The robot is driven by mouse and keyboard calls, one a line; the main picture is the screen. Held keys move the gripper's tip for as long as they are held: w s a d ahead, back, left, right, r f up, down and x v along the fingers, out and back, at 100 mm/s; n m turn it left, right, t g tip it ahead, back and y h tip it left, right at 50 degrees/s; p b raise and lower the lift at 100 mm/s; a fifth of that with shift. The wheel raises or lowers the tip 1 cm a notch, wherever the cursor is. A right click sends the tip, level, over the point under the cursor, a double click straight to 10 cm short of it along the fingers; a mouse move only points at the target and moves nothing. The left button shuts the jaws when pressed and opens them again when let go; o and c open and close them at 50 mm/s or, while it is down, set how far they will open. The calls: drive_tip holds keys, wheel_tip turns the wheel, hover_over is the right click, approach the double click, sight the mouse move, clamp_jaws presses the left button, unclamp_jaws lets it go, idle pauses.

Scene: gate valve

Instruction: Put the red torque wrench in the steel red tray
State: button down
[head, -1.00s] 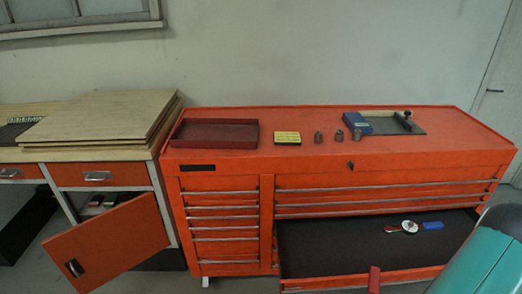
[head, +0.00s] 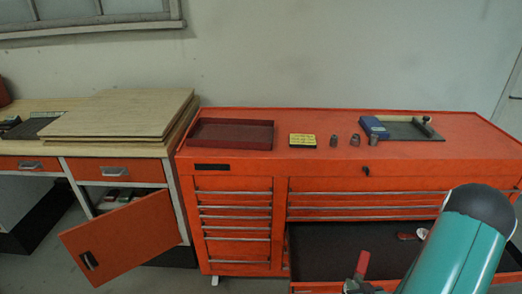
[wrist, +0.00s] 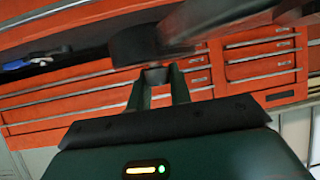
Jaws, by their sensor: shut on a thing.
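The steel red tray (head: 230,145) is a shallow dark red tray on the left of the orange cabinet's top, and it looks empty. My gripper (wrist: 158,78) is shut on the torque wrench. In the wrist view the wrench (wrist: 225,25) is a blurred grey and dark bar across the top, close to the camera. In the head view its red part (head: 363,263) sticks up at the bottom, in front of the open drawer and below the tray, to its right. My arm hides part of the drawer, and most of the wrench is out of the head view.
The orange cabinet (head: 340,172) has an open drawer (head: 340,245) with small items inside. A yellow box (head: 302,140), several small metal sockets (head: 355,139) and a blue-and-grey tool (head: 400,128) stand right of the tray. A cabinet door (head: 125,240) hangs open at left.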

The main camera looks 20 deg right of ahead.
drive_tip(key=w+a+r+n+y, duration=0.1)
drive_tip(key=w+a+r+y, duration=0.15)
drive_tip(key=w+a, duration=1.2)
drive_tip(key=w+a+r, duration=0.1)
drive_tip(key=w+a, duration=0.2)
drive_tip(key=a, duration=0.4)
drive_tip(key=w+a+r+n, duration=0.1)
drive_tip(key=w+a, duration=0.2)
drive_tip(key=a, duration=0.4)
drive_tip(key=shift+r, duration=0.15)
drive_tip(key=shift+w+a, duration=0.1)
drive_tip(key=shift+a, duration=0.05)
